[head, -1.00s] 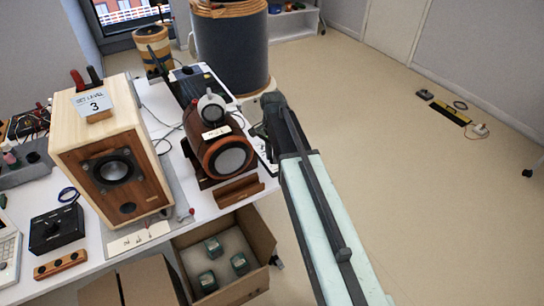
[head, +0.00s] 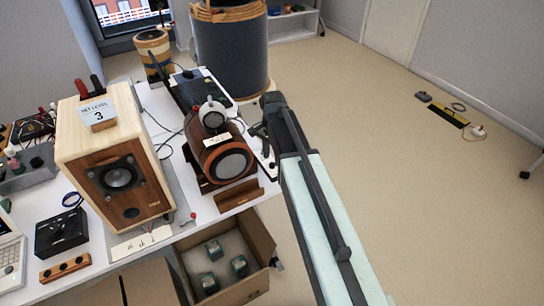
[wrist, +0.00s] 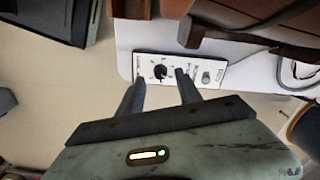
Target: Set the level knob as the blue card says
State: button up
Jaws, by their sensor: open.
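The pale blue card (head: 98,113) lies on top of the wooden speaker (head: 120,180) and reads "SET LEVEL" and "3". In the wrist view a white panel (wrist: 226,72) at the table edge carries a black knob (wrist: 160,71) with marks around it and a smaller grey knob (wrist: 206,77). Its small lettering is too blurred to read. My gripper (wrist: 160,78) is open, with one finger on each side of the black knob. I cannot tell whether the fingers touch it or how high they are. In the head view my gripper (head: 264,128) is beside the table's right edge, partly hidden.
A round brown speaker (head: 228,160) stands left of my gripper on the table. An open cardboard box (head: 262,238) with several green items is below the table's front edge. A big blue drum (head: 232,55) stands behind. The floor (head: 390,170) to the right is mostly clear.

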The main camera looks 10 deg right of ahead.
aim_at(272, 164)
notch_tip(272, 164, up, 5)
jog(key=p, duration=0.3)
jog(key=shift+p, duration=0.3)
jog(key=shift+f, duration=0.1)
jog(key=s+n, duration=1)
jog(key=s, duration=0.4)
jog(key=shift+s+d+n, duration=0.35)
jog(key=shift+d+n, duration=0.05)
